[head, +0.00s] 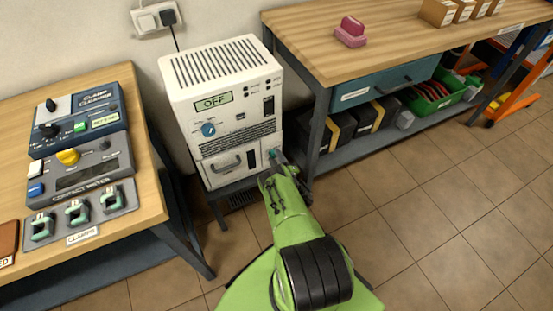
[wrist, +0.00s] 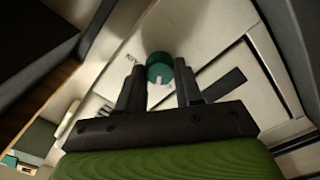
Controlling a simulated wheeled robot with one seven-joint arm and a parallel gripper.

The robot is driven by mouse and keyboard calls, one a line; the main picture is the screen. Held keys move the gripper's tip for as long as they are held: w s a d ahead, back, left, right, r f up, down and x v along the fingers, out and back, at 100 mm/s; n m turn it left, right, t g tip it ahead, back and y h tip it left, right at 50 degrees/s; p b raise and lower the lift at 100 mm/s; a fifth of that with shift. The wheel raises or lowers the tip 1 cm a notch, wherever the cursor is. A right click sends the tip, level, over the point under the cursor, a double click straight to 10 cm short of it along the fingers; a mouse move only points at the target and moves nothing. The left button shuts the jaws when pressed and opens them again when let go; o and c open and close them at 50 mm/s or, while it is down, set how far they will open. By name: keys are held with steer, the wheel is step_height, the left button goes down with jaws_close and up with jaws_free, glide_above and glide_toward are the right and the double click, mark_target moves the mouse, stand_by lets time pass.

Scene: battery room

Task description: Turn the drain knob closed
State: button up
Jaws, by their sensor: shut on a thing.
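The drain knob (wrist: 160,70) is a small teal-green round knob with a white mark on the pale front of the machine. In the wrist view it sits between the two dark fingers of my gripper (wrist: 159,78), which are shut on it. In the head view the knob (head: 273,154) shows at the lower right of the white machine (head: 222,88), next to the tip of my green arm. My gripper (head: 275,168) partly covers that spot. The machine's display reads OFF. I cannot tell the knob's exact angle.
A wooden bench (head: 160,190) with a clamp cleaner (head: 80,115), contact meter and clamps stands at the left. Another wooden bench (head: 400,45) with a pink block (head: 351,32) stands at the right, its leg close to the machine. The tiled floor (head: 420,220) at the right is clear.

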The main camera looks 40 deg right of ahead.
steer(key=shift+n, duration=1.1)
steer(key=o, duration=1)
steer(key=shift+o, duration=0.2)
